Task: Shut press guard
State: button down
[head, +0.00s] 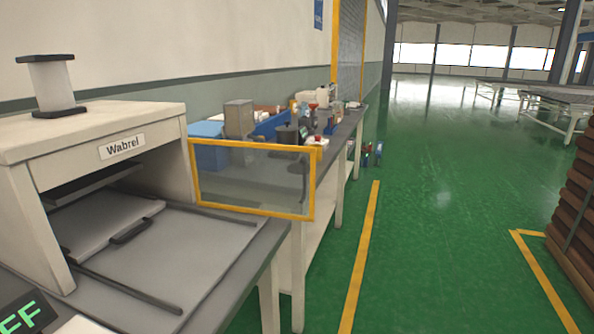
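The press (110,150), a cream housing labelled "Wabrel", stands at the left on a grey bench. Its guard (250,183) is a clear panel in a yellow frame. The guard stands swung open at the right side of the press, out over the bench's far edge, so the front opening is uncovered. A small dark handle shows near the guard's right end. A grey tray or plate (118,222) with a dark handle lies partly inside the opening. My gripper is not in view.
A further bench (344,137) behind the guard holds blue bins, boxes and jars. A brown stack (577,200) stands at the right edge.

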aim_at(310, 218)
jog(key=i+z, duration=0.2)
jog(key=z, duration=0.3)
jog(key=i, duration=3.55)
jog(key=i+u, duration=0.1)
jog(key=i, duration=0.4)
jog(key=i+l+u, duration=0.1)
jog(key=i, duration=0.45)
jog(key=i+l+u, duration=0.1)
jog(key=i, duration=0.4)
jog(key=u, duration=4.05)
jog(key=k+l+z, duration=0.2)
jog(key=k+l, duration=0.15)
jog(key=k, duration=0.15)
